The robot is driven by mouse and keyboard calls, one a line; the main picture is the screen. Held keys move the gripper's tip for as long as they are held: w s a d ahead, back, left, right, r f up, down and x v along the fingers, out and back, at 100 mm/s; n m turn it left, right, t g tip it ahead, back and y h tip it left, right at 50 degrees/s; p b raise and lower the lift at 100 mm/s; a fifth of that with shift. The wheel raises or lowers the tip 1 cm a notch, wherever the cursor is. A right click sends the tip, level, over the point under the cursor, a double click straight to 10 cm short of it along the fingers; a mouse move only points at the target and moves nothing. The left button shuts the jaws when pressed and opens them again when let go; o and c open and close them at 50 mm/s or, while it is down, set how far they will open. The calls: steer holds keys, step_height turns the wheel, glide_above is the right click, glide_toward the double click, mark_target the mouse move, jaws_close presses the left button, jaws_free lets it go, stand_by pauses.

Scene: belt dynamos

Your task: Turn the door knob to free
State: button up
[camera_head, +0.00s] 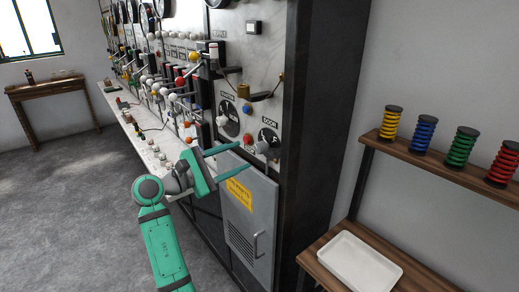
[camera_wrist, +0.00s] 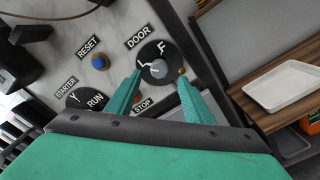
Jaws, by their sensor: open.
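The door knob (camera_wrist: 158,68) is a grey knob on a round black dial under a DOOR label. White letters show on the dial, one of them an F. I cannot tell which mark the knob points to. In the head view the knob (camera_head: 270,146) sits low on the grey panel, near its right edge. My gripper (camera_head: 243,156) is open and empty, its two green fingers reaching toward the panel, with a gap to the knob. In the wrist view my gripper (camera_wrist: 160,76) has its fingertips on either side of the knob, which lies beyond them.
A blue RESET button (camera_wrist: 99,62), a STARTER dial (camera_wrist: 85,98) and a red STOP button (camera_head: 247,140) are close by. Below is a grey cabinet door (camera_head: 245,225) with a yellow sign. At right, a white tray (camera_head: 348,265) and coloured coils (camera_head: 462,147) stand on shelves.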

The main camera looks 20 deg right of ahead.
mark_target(258, 149)
steer(key=x, duration=0.8)
steer(key=shift+w+d, duration=0.1)
steer(key=shift+w, duration=0.2)
steer(key=shift+s+d, duration=0.1)
steer(key=shift+d, duration=0.4)
steer(key=shift+a+f, duration=0.15)
steer(key=shift+a, duration=0.05)
steer(key=c, duration=1)
